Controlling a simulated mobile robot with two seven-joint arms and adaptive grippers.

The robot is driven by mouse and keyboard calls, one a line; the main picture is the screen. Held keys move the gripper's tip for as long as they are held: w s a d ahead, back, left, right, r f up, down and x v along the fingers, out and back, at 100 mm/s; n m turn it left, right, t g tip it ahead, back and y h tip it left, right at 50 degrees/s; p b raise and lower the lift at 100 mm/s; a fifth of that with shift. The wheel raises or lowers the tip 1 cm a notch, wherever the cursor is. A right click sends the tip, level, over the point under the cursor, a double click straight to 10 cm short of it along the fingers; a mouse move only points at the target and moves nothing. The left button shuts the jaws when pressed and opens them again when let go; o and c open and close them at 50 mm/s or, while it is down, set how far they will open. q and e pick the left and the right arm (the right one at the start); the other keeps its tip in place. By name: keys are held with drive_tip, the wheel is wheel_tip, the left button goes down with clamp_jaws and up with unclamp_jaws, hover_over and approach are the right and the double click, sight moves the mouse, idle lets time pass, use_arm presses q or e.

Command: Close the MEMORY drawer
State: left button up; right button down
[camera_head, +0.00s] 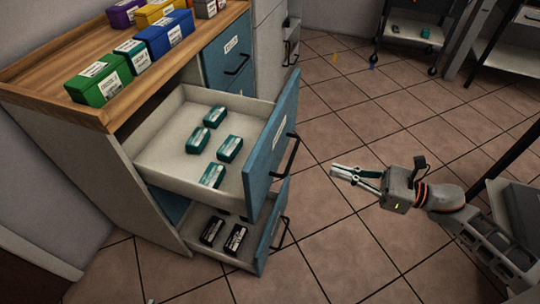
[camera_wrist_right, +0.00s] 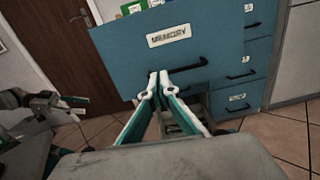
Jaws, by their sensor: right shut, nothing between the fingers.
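The MEMORY drawer (camera_head: 160,152) is pulled well out of the cabinet in the head view, with several teal boxes lying in it. Its blue front (camera_wrist_right: 180,60) with the MEMORY label and a black bar handle (camera_wrist_right: 185,70) fills much of the right wrist view. My right gripper (camera_head: 335,173) is shut and empty, to the right of the drawer front, with a gap of floor between them in the head view. Its fingertips (camera_wrist_right: 158,78) show before the drawer front in the wrist view, left of the handle's middle. A grey arm part, seemingly my left (camera_wrist_right: 40,105), shows at the wrist view's left; its jaws are unclear.
A lower drawer (camera_head: 222,243) with black boxes is also pulled out beneath. Coloured boxes (camera_head: 98,84) stand on the wooden cabinet top (camera_head: 60,75). A closed blue drawer (camera_head: 228,50) is behind. Tiled floor (camera_head: 330,110) is free to the right of the drawers.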

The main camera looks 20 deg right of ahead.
drive_tip(key=n, duration=0.1)
approach(274, 155)
drive_tip(key=shift+g, duration=0.3)
drive_tip(key=x, duration=0.5)
drive_tip(key=shift+w+a+p, duration=0.25)
drive_tip(key=shift+w+p, duration=0.05)
drive_tip(key=shift+w, duration=0.05)
use_arm(q)
drive_tip(key=shift+s+a+f, duration=0.2)
drive_tip(key=shift+a+f, duration=0.05)
drive_tip(key=shift+a, duration=0.2)
use_arm(e)
drive_tip(key=shift+w+a, duration=0.25)
drive_tip(key=shift+a, duration=0.15)
